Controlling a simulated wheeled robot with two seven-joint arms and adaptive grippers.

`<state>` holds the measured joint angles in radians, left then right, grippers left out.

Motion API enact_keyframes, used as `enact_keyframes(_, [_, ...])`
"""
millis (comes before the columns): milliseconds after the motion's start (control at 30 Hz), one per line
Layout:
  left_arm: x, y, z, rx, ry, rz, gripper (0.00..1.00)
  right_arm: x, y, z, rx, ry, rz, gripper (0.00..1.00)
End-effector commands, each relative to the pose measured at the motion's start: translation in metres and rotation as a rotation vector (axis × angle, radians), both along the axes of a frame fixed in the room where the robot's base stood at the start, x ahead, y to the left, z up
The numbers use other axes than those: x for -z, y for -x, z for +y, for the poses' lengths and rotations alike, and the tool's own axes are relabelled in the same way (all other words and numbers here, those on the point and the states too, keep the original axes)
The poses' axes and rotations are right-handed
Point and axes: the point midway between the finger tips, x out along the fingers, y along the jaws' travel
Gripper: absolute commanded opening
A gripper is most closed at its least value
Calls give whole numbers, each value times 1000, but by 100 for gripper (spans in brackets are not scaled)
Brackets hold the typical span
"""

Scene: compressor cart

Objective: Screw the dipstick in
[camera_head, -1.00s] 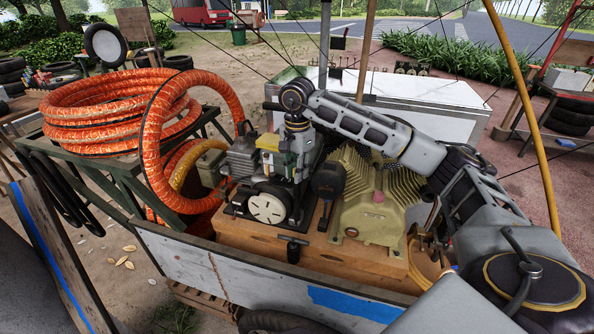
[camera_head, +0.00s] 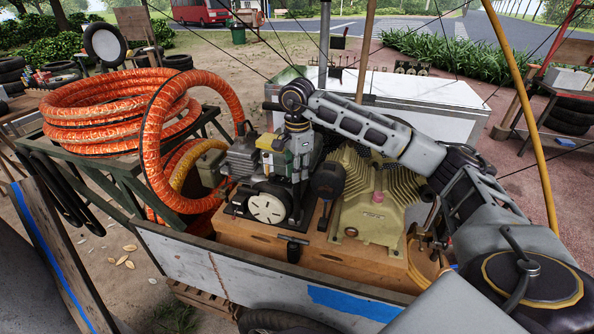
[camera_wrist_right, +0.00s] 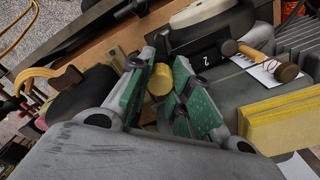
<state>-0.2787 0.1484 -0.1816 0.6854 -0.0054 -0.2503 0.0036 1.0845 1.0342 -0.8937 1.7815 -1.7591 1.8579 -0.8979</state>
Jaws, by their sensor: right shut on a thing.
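The dipstick (camera_wrist_right: 160,80) shows in the right wrist view as a short yellow round head between the green finger pads. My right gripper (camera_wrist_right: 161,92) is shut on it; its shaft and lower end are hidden. In the head view my right arm comes in from the right and the right gripper (camera_head: 299,158) points down over the small engine (camera_head: 268,206). The dipstick is not clear in that view, and I cannot tell how deep it sits. My left gripper is not in view.
A beige finned compressor (camera_head: 372,208) stands right of the engine on the wooden base (camera_head: 335,252) of the cart. A dark, round-headed tool (camera_head: 328,182) stands between them. Coiled orange hose (camera_head: 95,120) lies at the left. A white chest (camera_head: 440,105) is behind.

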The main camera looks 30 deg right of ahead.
Motion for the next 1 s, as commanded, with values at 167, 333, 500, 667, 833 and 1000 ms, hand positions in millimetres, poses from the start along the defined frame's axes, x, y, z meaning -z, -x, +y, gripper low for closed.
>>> enact_keyframes(167, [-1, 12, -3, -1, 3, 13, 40, -2, -1, 0, 103, -1, -4, 0])
enact_keyframes(333, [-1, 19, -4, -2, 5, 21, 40, -2, -1, 0, 169, -1, -4, 0])
enact_keyframes(500, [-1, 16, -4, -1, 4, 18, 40, -2, -1, 0, 180, -1, -4, 0])
enact_keyframes(667, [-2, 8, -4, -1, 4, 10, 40, -2, -1, 0, 179, -1, -4, 28])
enact_keyframes(833, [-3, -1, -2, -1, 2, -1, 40, -1, 0, 0, 178, -1, -2, 45])
enact_keyframes(1000, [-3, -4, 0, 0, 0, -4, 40, -1, 0, 0, 177, 0, -1, 45])
